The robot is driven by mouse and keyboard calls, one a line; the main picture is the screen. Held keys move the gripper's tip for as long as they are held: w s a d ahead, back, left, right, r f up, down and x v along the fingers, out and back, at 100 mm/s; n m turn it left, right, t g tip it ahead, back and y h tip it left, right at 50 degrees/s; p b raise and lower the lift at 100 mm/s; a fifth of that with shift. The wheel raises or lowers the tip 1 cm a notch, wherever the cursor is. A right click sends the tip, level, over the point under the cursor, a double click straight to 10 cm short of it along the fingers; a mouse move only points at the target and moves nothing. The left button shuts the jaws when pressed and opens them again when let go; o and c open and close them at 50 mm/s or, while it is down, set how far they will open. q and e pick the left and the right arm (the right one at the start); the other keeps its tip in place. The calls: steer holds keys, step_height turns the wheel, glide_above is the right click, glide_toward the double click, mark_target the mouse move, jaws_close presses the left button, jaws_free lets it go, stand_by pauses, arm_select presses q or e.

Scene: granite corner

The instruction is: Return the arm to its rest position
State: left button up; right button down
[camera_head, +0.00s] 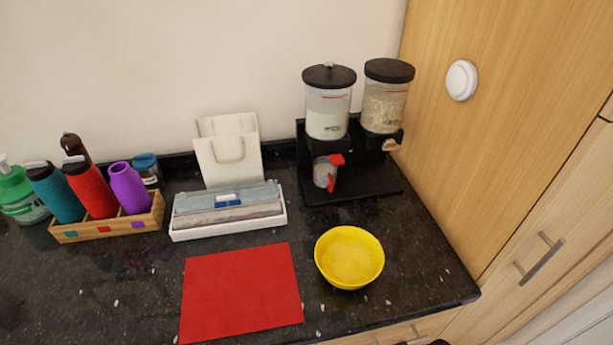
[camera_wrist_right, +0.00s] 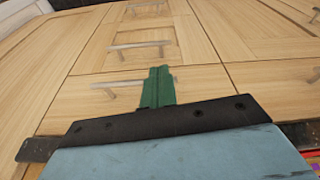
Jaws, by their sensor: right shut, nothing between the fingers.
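My right gripper (camera_wrist_right: 158,86) shows in the right wrist view, its green fingers together and empty. It points at wooden drawer fronts (camera_wrist_right: 205,78) with metal handles, and nothing touches the fingertips that I can see. In the head view no gripper is visible; a small dark shape lies at the bottom edge, and I cannot tell what it is. My left arm and gripper are out of view.
On the dark granite counter (camera_head: 420,255) are a yellow bowl (camera_head: 349,257), a red mat (camera_head: 241,290), a dispenser stand (camera_head: 350,185), a white tray (camera_head: 228,229) and a wooden bottle rack (camera_head: 105,229). A tall wooden cabinet (camera_head: 500,120) stands at right.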

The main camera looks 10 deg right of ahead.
steer(key=s+f+g+b, duration=0.1)
steer(key=s+f+b, duration=0.15)
steer(key=f, duration=0.85)
steer(key=s+f+b, duration=0.1)
steer(key=s+f, duration=0.3)
steer(key=f, duration=0.7)
steer(key=s+d+f+g+b, duration=0.1)
steer(key=s+d+f+b, duration=0.2)
steer(key=s+f, duration=0.9)
steer(key=shift+s+d+f+b, duration=0.15)
steer(key=shift+s+f+b, duration=0.15)
steer(key=shift+s, duration=0.15)
steer(key=shift+s, duration=0.1)
